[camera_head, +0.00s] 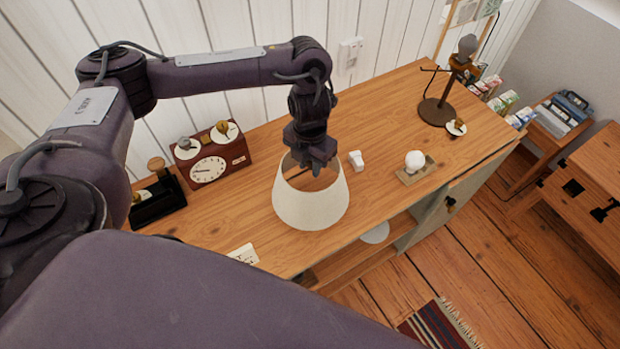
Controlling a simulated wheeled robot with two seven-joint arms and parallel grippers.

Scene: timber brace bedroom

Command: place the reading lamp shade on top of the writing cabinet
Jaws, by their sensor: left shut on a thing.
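The cream lamp shade (311,205) is upright over the middle of the wooden writing cabinet top (390,125), its wide end down. My left gripper (314,168) points down at the shade's open upper end and is shut on the shade; its fingertips are partly hidden there. I cannot tell whether the shade's lower rim touches the cabinet top. My right gripper is not in view.
Right of the shade are a small white object (356,160) and a round white bulb (415,161) on a small base. A red-brown clock (211,157) stands on the left, a dark stand (437,111) at the far right.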

